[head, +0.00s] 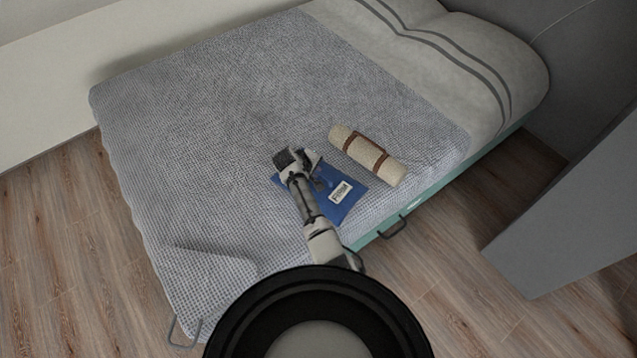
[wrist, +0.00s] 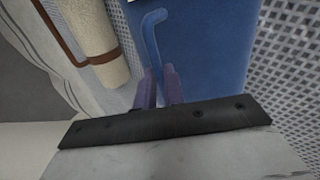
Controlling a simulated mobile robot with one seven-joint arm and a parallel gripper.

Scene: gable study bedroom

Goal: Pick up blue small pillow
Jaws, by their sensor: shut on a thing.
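The blue small pillow (head: 335,211) with a white label lies on the grey bedspread near the bed's right edge. It also shows as a blue surface in the wrist view (wrist: 205,45), with a lighter blue curved strip on it. My gripper (wrist: 158,77) has its two purple fingers close together at the pillow's near edge, shut on the pillow. In the head view my arm reaches across the pillow and hides part of it, and the fingertips are hard to make out.
A cream rolled blanket (head: 368,156) with brown straps lies just right of the pillow; it also shows in the wrist view (wrist: 90,30). The bed (head: 200,130) is clear to the left. A grey panel (head: 570,215) stands at the right.

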